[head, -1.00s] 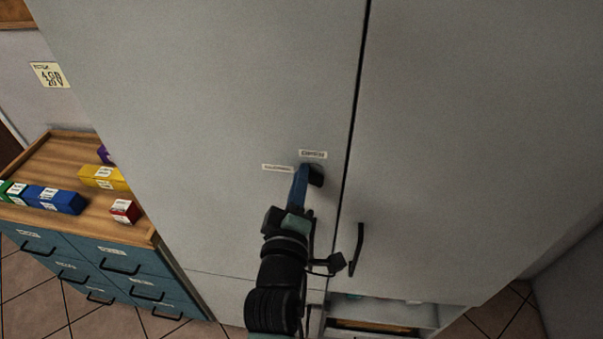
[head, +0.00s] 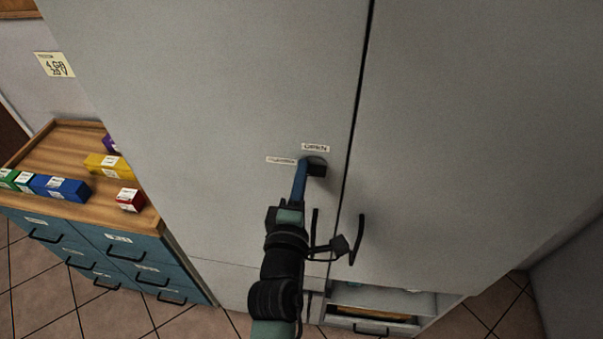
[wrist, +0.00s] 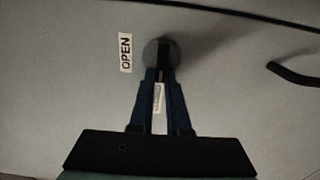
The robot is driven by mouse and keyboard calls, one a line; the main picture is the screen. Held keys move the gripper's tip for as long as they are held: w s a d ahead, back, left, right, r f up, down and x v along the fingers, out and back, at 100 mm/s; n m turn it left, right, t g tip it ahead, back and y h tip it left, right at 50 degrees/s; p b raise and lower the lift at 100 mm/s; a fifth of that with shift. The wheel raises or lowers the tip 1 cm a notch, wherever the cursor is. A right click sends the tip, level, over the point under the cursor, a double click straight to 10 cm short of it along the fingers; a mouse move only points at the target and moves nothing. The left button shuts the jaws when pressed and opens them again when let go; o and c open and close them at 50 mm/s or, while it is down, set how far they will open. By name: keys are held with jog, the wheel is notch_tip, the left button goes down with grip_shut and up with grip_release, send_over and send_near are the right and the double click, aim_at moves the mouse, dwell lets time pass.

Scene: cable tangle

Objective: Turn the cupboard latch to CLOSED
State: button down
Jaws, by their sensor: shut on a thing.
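The cupboard latch (head: 318,167) is a dark round knob on the grey left door, near the seam. In the wrist view its round base (wrist: 152,50) carries a narrow black handle, which sits between my fingertips. My gripper (head: 303,164) has blue fingers and is shut on this handle; it also shows in the wrist view (wrist: 161,74). The OPEN label (head: 316,148) is above the latch in the head view. A second label (head: 281,160) is to its left, too small to read. In the wrist view the handle points towards that second label (wrist: 158,97), which my fingers partly hide.
A black door handle (head: 358,240) stands out right of the seam, close to my wrist. A blue drawer cabinet (head: 120,250) with several coloured boxes on its wooden top stands at the left. An open compartment with a drawer (head: 375,318) is low in the cupboard.

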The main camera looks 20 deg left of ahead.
jog(key=c, duration=0.9)
grip_release()
jog(key=shift+b+v, duration=2.1)
jog(key=shift+v, duration=4.4)
jog(key=shift+w+r, duration=0.1)
